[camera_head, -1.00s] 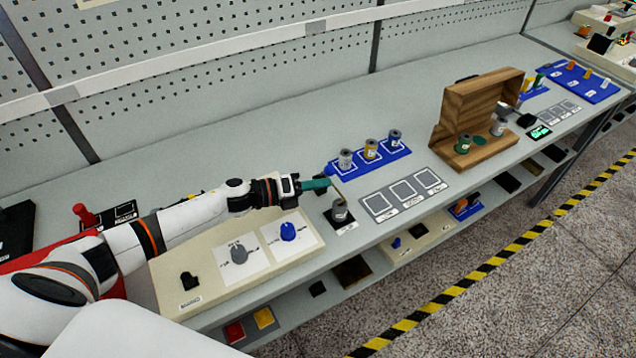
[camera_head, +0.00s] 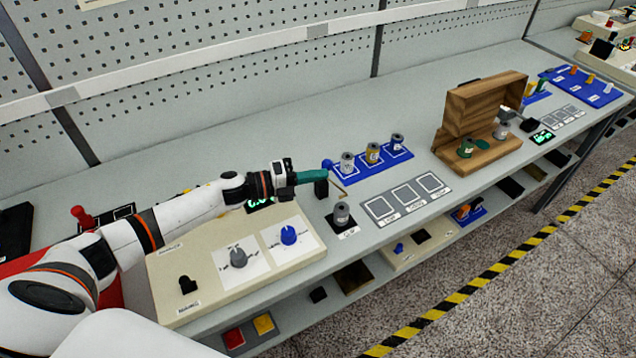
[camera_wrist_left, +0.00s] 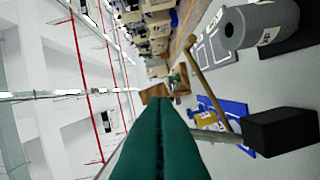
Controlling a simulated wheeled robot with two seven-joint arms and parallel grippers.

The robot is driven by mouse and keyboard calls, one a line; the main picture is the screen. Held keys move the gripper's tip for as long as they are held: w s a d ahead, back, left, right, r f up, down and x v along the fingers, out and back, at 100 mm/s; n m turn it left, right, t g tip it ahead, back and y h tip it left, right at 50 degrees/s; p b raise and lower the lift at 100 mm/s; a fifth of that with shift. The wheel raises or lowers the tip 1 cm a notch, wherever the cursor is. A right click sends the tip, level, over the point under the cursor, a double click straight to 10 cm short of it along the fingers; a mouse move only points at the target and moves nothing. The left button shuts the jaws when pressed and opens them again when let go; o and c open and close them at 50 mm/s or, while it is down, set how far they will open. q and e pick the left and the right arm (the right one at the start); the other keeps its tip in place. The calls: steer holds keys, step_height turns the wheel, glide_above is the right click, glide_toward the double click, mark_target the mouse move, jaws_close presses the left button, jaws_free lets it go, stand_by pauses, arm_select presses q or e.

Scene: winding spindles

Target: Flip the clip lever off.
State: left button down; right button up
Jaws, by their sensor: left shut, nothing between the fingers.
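My left gripper (camera_head: 311,176) has teal fingers, pressed together and empty, and also fills the lower middle of the left wrist view (camera_wrist_left: 160,130). In the head view it is just above and beside a black block (camera_head: 321,189). A thin tan bent bar, likely the clip lever (camera_head: 339,187), stands by the block over a grey spool (camera_head: 341,214). In the left wrist view the bar (camera_wrist_left: 207,84) rises right of the fingers, by a metal rod and the black block (camera_wrist_left: 282,132). The fingers appear apart from the bar. My right gripper is not seen.
A cream panel (camera_head: 205,290) with a grey and a blue knob lies below my left arm. A blue tray (camera_head: 370,172) with three spools and a grey plate (camera_head: 410,200) with marked squares lie to the right. A wooden stand (camera_head: 480,140) is further right.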

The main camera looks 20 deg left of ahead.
arm_select(q)
steer(key=w+a+n+t+h+b, duration=0.1)
steer(key=w+a+n+b, duration=0.3)
steer(key=n, duration=0.6)
steer(key=shift+w+a+t+b, duration=0.25)
steer(key=shift+a+t+b, duration=0.35)
steer(key=shift+a+b, duration=0.4)
steer(key=shift+r, duration=0.1)
step_height(320, 180, up, 10)
steer(key=b, duration=0.1)
stand_by(0.6)
